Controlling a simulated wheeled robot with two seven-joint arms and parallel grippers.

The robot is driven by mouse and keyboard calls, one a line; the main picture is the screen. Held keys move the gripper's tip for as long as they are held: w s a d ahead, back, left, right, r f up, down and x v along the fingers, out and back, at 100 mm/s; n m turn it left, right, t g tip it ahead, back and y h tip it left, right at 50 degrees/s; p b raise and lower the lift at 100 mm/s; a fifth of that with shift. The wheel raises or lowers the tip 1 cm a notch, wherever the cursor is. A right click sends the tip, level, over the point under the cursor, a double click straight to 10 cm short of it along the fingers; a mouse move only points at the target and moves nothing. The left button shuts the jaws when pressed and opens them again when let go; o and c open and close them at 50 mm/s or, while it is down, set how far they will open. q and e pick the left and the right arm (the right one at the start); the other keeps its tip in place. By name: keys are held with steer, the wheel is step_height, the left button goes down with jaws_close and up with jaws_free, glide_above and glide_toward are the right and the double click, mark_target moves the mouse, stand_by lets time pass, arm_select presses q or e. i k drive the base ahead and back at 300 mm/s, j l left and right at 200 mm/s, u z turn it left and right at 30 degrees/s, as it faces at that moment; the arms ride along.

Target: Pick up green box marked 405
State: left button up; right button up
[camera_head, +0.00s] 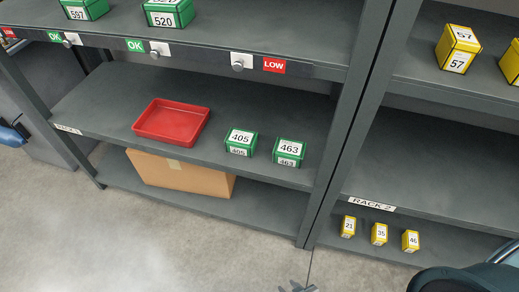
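The green box marked 405 (240,142) stands on the middle shelf of the left rack, near the front edge. Its number shows on the top and front. A similar green box marked 463 (289,152) stands just to its right, with a gap between. My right gripper (297,287) barely shows at the bottom edge, over the floor, well below and apart from the shelf. It is mostly cut off, so I cannot tell its opening. My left gripper is not in view.
A red tray (172,121) sits left of box 405. A cardboard box (180,176) is on the shelf below. Green boxes 597 (84,9) and 520 (168,13) stand above. Yellow boxes (380,233) are on the right rack. The floor (150,240) in front is clear.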

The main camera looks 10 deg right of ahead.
mark_target(244, 142)
steer(key=i+j+z, duration=0.15)
steer(key=j+z, duration=0.2)
steer(key=j, duration=0.5)
steer(key=i+j+z, duration=0.1)
steer(key=j+z, duration=0.25)
steer(key=j, duration=0.55)
steer(key=j+z, duration=0.35)
steer(key=j, duration=0.55)
steer(key=k, duration=0.05)
